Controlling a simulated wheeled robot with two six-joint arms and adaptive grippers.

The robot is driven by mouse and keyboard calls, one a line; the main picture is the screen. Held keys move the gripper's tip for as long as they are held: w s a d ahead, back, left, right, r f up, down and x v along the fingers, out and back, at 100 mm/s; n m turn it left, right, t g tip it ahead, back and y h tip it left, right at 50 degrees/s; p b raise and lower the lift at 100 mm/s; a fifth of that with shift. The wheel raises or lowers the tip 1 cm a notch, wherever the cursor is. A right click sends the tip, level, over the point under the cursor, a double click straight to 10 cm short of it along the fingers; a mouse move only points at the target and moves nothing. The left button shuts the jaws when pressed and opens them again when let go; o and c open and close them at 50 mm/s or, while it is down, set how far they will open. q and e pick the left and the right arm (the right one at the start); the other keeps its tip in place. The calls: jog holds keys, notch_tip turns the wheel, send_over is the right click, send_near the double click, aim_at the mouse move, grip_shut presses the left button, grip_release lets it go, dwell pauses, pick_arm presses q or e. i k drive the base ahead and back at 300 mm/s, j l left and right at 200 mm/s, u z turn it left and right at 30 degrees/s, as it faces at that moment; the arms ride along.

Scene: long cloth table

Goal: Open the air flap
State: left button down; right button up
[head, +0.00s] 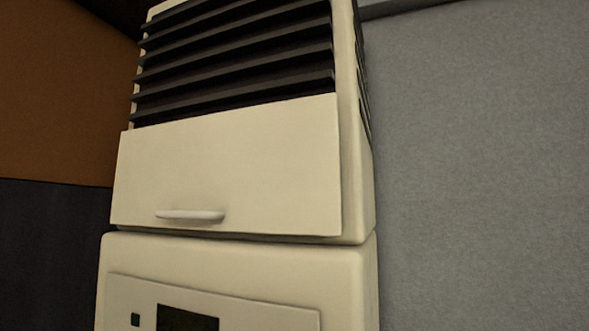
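A cream-coloured unit stands in the left and middle of the head view. A flat cream flap (230,165) covers the lower part of its upper section and is closed against the front as far as I can see. A small pale bar handle (190,216) sits near the flap's lower edge, left of its middle. Dark horizontal louvre slats (235,62) show above the flap. Neither of my grippers is in view.
A grey wall (480,170) is at the right. Orange and dark surfaces are at the left. Nothing stands before the flap.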

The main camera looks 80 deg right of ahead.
aim_at(274, 168)
jog(key=z, duration=1.95)
